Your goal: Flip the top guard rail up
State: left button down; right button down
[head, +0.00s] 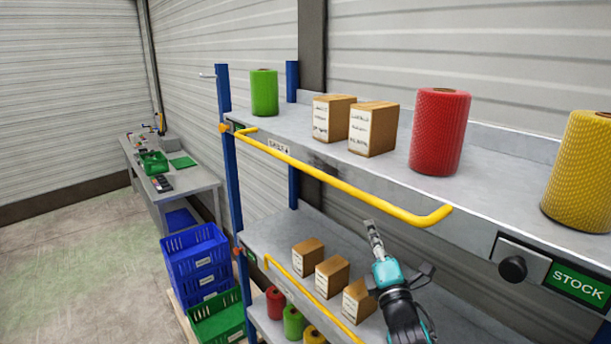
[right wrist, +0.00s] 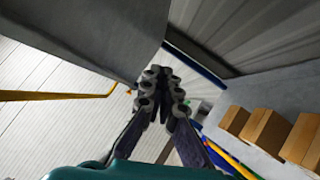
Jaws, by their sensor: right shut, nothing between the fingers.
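The top guard rail (head: 340,184) is a yellow bar with bent ends along the front of the upper shelf. It sits low, sticking out at or just below the shelf edge. It also shows at the left of the right wrist view (right wrist: 55,95). My right gripper (head: 371,226) is shut and empty, pointing up just below the rail's right part in the head view. In the right wrist view its fingers (right wrist: 164,75) are together, apart from the rail, near the underside of the upper shelf (right wrist: 80,35). My left gripper is not in view.
The upper shelf (head: 300,134) holds green, red and yellow rolls and two boxes. A lower yellow rail (head: 310,297) fronts the lower shelf with boxes (head: 332,276). A black knob (head: 513,269) sits near the STOCK sign. Blue crates (head: 195,255) and a workbench (head: 200,181) stand left.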

jog(key=s+a+n+g+y, duration=0.1)
jog(key=a+n+y, duration=0.2)
jog(key=n+y, duration=0.3)
jog(key=s+a+n+g+y, duration=0.1)
jog(key=a+n+y, duration=0.2)
jog(key=n+y, duration=0.3)
jog(key=a+r+n+g+y, duration=0.1)
jog(key=a+n+y, duration=0.2)
jog(key=n, duration=1.1)
jog(key=y, duration=0.2)
jog(key=shift+s+y, duration=0.4)
jog(key=s+r+p+x, duration=0.1)
jog(key=x, duration=0.5)
jog(key=s+r+p+x, duration=0.1)
jog(key=p+x, duration=0.1)
jog(key=x, duration=0.5)
jog(key=shift+d, duration=0.4)
jog(key=shift+w, duration=0.1)
jog(key=shift+d+r+m+t+h, duration=0.1)
jog(key=shift+d+m+t+h, duration=0.05)
jog(key=shift+m+t+h, duration=0.2)
